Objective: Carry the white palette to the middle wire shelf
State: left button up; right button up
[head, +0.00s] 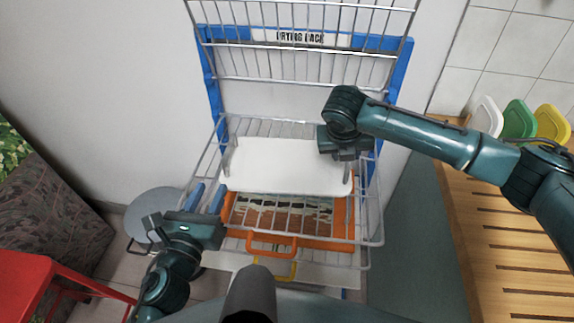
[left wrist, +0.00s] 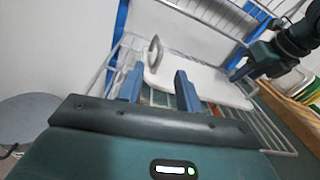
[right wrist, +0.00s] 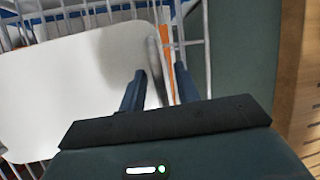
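The white palette (head: 285,165) lies flat on the middle wire shelf (head: 372,222) of the blue-framed rack. It has a grey upright handle at each end; the left handle (head: 231,155) is free. My left gripper (head: 208,198) is open and empty, apart from the palette, at the shelf's front left. It shows in the left wrist view (left wrist: 158,86), with the palette (left wrist: 205,80) beyond its fingers. My right gripper (right wrist: 160,78) is over the palette's right end, its fingers apart with the right handle (right wrist: 156,65) lying between or just beyond them. Contact there cannot be told.
An orange tray (head: 262,243) with a patterned sheet sits below the middle shelf. An upper wire shelf (head: 300,80) is above. A slatted wooden bench (head: 515,245) with white, green and yellow items is at right. A red stool (head: 40,285) and round grey disc (head: 153,213) are at left.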

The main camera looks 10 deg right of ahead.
pick_arm(q)
jog(key=shift+v, duration=1.15)
pick_arm(e)
jog(key=v, duration=1.2)
pick_arm(q)
jog(key=shift+s, duration=0.1)
pick_arm(e)
jog(key=shift+s+a+f, duration=0.1)
